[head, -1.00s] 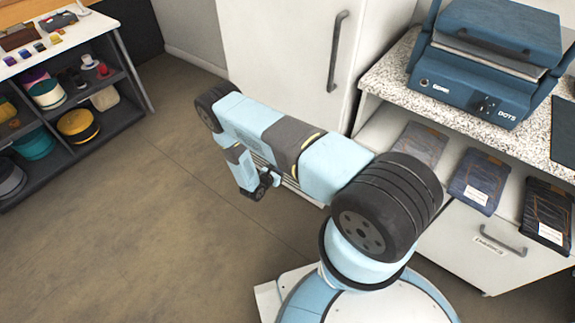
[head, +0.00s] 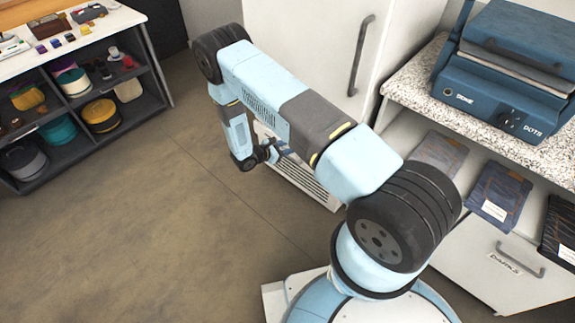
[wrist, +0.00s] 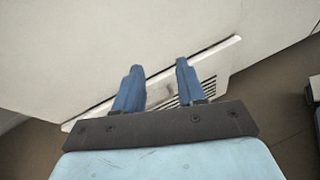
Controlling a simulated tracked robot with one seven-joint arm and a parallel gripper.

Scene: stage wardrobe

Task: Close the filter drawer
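A low white louvred front (head: 312,184) stands at the foot of the tall white cabinet (head: 300,50); it looks like the filter drawer. In the wrist view its white top edge (wrist: 222,48) and dark slats (wrist: 207,88) show, and the edge seems to stand out a little from the cabinet face. My gripper (head: 272,153) is low, just in front of and left of the louvred front in the head view. In the wrist view my gripper (wrist: 156,76) is open and empty, its two blue fingers apart over the drawer's edge. I cannot tell whether they touch it. My wrist hides part of the drawer.
A dark shelf unit (head: 160,92) with hats and spools stands at the left. A speckled counter (head: 425,82) with a blue machine (head: 510,65) is at the right, above folded packets (head: 498,194) and a labelled drawer (head: 505,275). The floor (head: 130,220) at the left is clear.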

